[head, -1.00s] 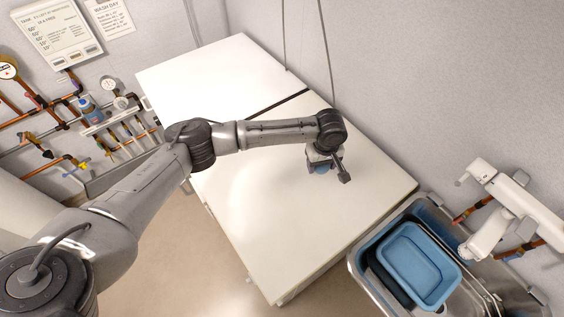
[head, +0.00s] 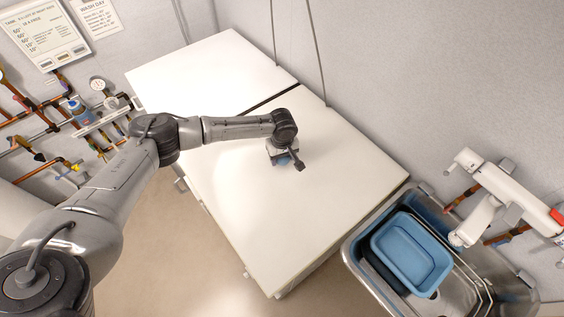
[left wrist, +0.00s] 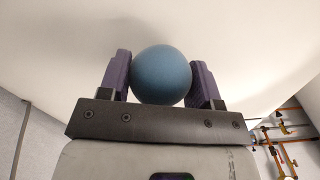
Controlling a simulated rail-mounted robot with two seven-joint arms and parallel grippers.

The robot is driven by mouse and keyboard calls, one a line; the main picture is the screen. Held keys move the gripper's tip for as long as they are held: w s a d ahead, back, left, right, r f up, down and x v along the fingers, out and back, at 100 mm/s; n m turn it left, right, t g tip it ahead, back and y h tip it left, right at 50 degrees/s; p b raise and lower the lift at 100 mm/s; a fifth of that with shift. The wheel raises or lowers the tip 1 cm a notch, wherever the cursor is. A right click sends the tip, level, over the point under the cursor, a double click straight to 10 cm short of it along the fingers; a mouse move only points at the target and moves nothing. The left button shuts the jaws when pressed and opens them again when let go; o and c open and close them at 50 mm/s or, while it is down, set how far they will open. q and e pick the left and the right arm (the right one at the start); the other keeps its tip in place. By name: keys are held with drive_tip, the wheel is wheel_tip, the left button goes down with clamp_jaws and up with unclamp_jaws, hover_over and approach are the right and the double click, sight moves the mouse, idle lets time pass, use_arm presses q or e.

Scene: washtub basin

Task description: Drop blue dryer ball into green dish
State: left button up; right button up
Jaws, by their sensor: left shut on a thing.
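The blue dryer ball (left wrist: 161,75) is held between both finger pads of my left gripper (left wrist: 162,80) in the left wrist view. In the head view, my left gripper (head: 285,157) is over the white top, and only a small blue part of the ball shows under it. The gap between ball and white top is hard to judge. I see no green dish in either view. My right gripper is not in view.
White cabinet tops (head: 285,215) are otherwise bare. A metal sink (head: 357,262) at lower right holds a blue basin (head: 411,252) and a wire rack. A white tap (head: 500,190) reaches over it. Pipes and a small shelf (head: 100,122) line the left wall.

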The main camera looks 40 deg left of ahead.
sight(282, 168)
use_arm(q)
drive_tip(key=shift+f, duration=2)
drive_tip(key=shift+f, duration=0.15)
drive_tip(key=o, duration=0.9)
